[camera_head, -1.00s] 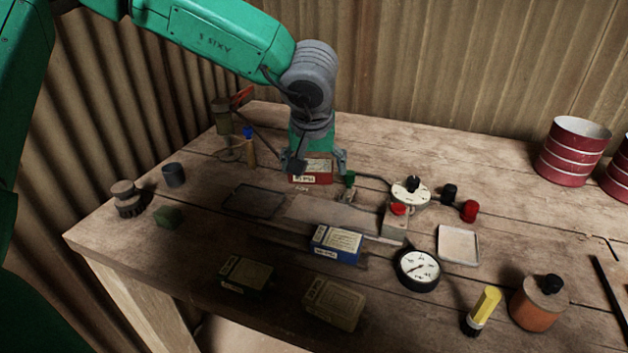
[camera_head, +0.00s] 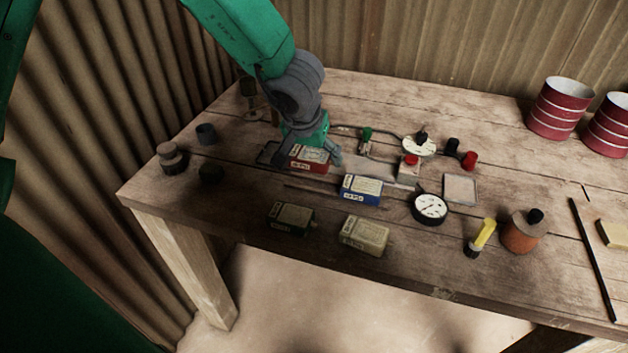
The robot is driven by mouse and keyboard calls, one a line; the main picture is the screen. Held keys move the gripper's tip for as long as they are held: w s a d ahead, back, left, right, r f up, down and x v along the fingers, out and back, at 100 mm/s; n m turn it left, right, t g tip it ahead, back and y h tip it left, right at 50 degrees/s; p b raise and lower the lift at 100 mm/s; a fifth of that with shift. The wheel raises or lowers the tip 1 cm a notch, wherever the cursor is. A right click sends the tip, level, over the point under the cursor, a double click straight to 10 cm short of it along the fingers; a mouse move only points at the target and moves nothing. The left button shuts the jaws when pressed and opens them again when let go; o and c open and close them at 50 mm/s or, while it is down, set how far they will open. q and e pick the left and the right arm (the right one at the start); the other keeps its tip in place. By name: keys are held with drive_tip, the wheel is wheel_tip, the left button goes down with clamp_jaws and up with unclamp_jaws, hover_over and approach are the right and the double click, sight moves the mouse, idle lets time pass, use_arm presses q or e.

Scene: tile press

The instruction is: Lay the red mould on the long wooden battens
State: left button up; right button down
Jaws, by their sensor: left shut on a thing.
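The red mould (camera_head: 311,165), a small red block with a pale label, is near the back left of the workbench. My left gripper (camera_head: 309,157) comes down from above, shut on it with one finger at each side. I cannot tell whether the mould is just clear of the surface. Thin strips that look like the long wooden battens (camera_head: 318,190) lie in front of it, running towards the blue mould (camera_head: 361,191). The blue mould hides part of them. My right gripper is not in view.
A dark green mould (camera_head: 291,218) and a cream mould (camera_head: 364,234) lie near the front edge. A gauge (camera_head: 430,209) and a square tray (camera_head: 460,189) are to the right. A dark plate (camera_head: 266,153) is partly hidden by my gripper. Two red drums (camera_head: 560,108) stand behind.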

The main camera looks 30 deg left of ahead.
sight(312, 186)
use_arm(q)
drive_tip(key=shift+d+f, duration=0.15)
drive_tip(key=shift+f, duration=0.3)
drive_tip(key=f+b, duration=0.1)
drive_tip(key=f, duration=0.1)
drive_tip(key=a+f+b, duration=0.1)
drive_tip(key=f, duration=0.1)
drive_tip(key=shift+f+b, duration=0.2)
drive_tip(key=shift+b, duration=0.15)
drive_tip(key=shift+s+a, duration=0.1)
drive_tip(key=shift+a, duration=0.15)
drive_tip(key=o, duration=1.1)
drive_tip(key=shift+o, duration=0.2)
drive_tip(key=shift+d+r, duration=0.1)
drive_tip(key=shift+d, duration=0.5)
drive_tip(key=shift+r, duration=0.15)
drive_tip(key=p+v, duration=0.4)
drive_tip(key=v, duration=0.6)
drive_tip(key=shift+s+a+r+p, duration=0.15)
drive_tip(key=shift+r+p, duration=0.15)
drive_tip(key=shift+s+r, duration=0.25)
drive_tip(key=shift+r, duration=0.25)
